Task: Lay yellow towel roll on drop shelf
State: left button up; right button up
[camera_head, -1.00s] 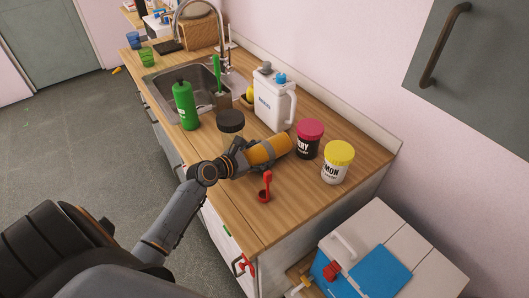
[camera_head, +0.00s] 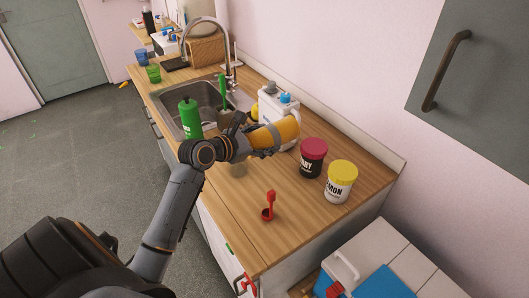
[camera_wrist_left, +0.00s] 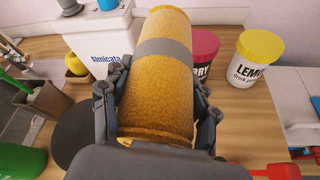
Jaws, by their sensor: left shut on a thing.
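The yellow towel roll (camera_head: 277,134), orange-yellow with a grey band, is held in my left gripper (camera_head: 247,143). In the left wrist view the roll (camera_wrist_left: 165,85) stands between the two fingers of the gripper (camera_wrist_left: 158,102), which are shut on its sides. In the head view the roll is above the wooden counter (camera_head: 225,195), in front of the white jug and to the left of the red-lidded jar. I cannot tell which surface is the drop shelf. My right gripper is not in view.
The white jug (camera_head: 266,108), red-lidded jar (camera_head: 313,160) and yellow-lidded jar (camera_head: 340,183) stand close around the roll. A green bottle (camera_head: 190,120) is by the sink (camera_head: 190,96). A small red item (camera_head: 269,208) stands near the front edge. A black round lid (camera_wrist_left: 80,132) shows below the gripper.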

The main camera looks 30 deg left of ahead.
aim_at(273, 125)
pick_arm(q)
notch_tip(273, 125, up, 4)
jog(key=shift+r, duration=0.1)
jog(key=s+d+f+m+g+h+b, duration=0.1)
jog(key=s+d+f+m+g+h, duration=0.1)
jog(key=s+d+m+h, duration=0.2)
jog(key=s+d+f+m+g+h+b, duration=0.1)
jog(key=s+d+m+g+h+b, duration=0.1)
jog(key=s+d, duration=0.9)
jog(key=shift+s+d+f+m+g+h, duration=0.4)
jog(key=shift+m+g+h, duration=0.3)
jog(key=shift+m+h, duration=0.45)
jog(key=shift+w, duration=0.15)
